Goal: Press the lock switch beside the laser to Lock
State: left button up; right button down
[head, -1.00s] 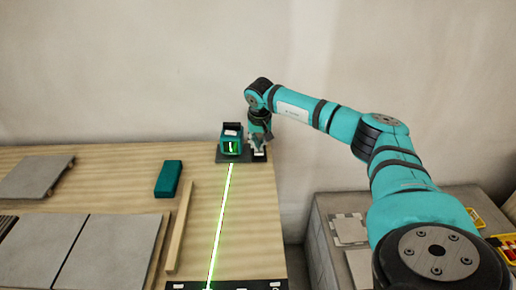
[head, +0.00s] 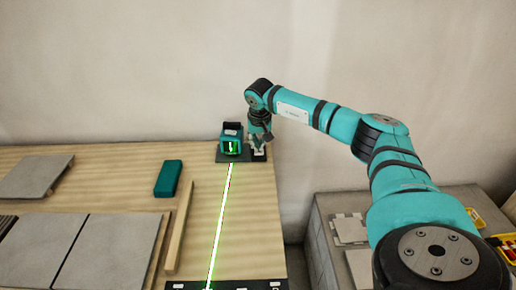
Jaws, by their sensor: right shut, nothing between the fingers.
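The teal and black laser (head: 231,143) stands on a dark base plate (head: 228,158) at the back right of the wooden table. It throws a bright green line along the table toward the front. The lock switch (head: 259,155) is a small dark block with a white mark at the right of the laser. My right gripper (head: 257,146) points down right over the switch, shut and empty. Its fingertips are at or very close to the switch; whether they touch cannot be told. The switch's setting is too small to read. My left gripper is not in view.
A teal block (head: 168,178) and a wooden strip (head: 180,228) lie left of the green line. Grey tiles (head: 107,250) cover the left front, with another tile (head: 36,176) behind. A dark bar (head: 225,285) lies at the front edge. A grey stand (head: 325,235) is at right.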

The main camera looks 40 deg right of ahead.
jog(key=shift+f, duration=0.45)
jog(key=shift+f+b, duration=0.45)
jog(key=shift+f, duration=0.05)
jog(key=shift+r, duration=0.1)
notch_tip(320, 180, up, 2)
jog(key=shift+r+p, duration=0.25)
jog(key=shift+p, duration=0.9)
notch_tip(320, 180, up, 3)
jog(key=shift+f+p, duration=0.2)
jog(key=shift+p, duration=0.95)
jog(key=shift+r+p, duration=0.85)
jog(key=shift+r, duration=0.1)
